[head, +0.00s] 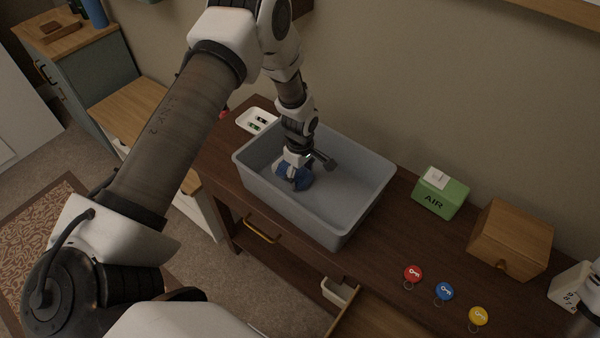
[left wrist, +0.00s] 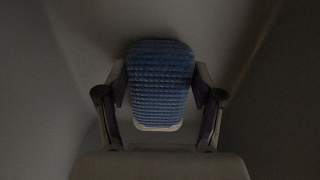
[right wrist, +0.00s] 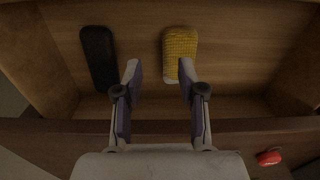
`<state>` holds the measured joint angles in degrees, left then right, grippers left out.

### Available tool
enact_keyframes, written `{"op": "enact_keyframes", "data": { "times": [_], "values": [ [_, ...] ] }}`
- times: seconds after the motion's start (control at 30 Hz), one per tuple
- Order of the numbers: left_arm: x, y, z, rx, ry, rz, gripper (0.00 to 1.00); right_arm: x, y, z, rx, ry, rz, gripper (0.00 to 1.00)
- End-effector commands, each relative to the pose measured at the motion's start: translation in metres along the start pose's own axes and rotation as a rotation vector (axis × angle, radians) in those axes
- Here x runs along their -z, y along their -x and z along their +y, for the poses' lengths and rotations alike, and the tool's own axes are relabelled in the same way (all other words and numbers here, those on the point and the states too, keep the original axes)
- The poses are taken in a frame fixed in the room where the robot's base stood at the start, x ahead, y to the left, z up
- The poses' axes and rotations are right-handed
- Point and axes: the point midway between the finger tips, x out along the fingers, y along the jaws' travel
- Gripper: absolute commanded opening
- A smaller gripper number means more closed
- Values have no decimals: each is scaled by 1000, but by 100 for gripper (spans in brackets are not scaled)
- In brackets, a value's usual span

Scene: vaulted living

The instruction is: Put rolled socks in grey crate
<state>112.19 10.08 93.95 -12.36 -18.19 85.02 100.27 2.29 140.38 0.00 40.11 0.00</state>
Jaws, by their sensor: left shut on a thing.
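The grey crate (head: 350,190) stands on the dark wooden table. My left gripper (head: 297,172) reaches down inside it, shut on blue rolled socks (head: 293,178). The blue ribbed roll also shows between the fingers in the left wrist view (left wrist: 160,85). I cannot tell whether it touches the crate floor. Yellow rolled socks (right wrist: 180,52) lie in an open wooden drawer in the right wrist view. My right gripper (right wrist: 160,72) is open and empty, pointing into that drawer, with the yellow roll by its right finger.
A dark oblong thing (right wrist: 99,57) lies in the drawer, left of the yellow roll. On the table are red (head: 412,273), blue (head: 444,291) and yellow (head: 478,316) key tags, a green box (head: 440,193) and a wooden box (head: 510,238). A white tray (head: 257,120) sits behind the crate's left corner.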

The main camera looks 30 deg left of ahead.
Motion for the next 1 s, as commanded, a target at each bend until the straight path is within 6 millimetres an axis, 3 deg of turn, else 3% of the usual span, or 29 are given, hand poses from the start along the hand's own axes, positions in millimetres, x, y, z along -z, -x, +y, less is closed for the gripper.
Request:
{"op": "enact_keyframes", "data": {
  "times": [0.13, 0.17, 0.2, 0.5, 0.67, 1.0],
  "values": [
    [0, -4, 0, 1, 0, 0, 32, 0, -2, 0, 0, 0, 0, 40],
    [0, -3, 0, 0, 0, 0, 77, 0, -1, 0, 0, 0, 0, 40],
    [0, -2, 0, 0, 0, 0, 92, 0, -1, 0, 0, 0, 0, 40],
    [0, -2, 0, 1, 0, 0, 92, 0, -1, 0, 0, 0, 0, 40],
    [0, 9, 1, -2, 1, -1, 92, 0, -3, 0, 0, 0, 0, 40],
    [0, 90, 1, -5, 1, -1, 92, 0, -22, 0, 0, 0, 0, 40]
  ]
}}
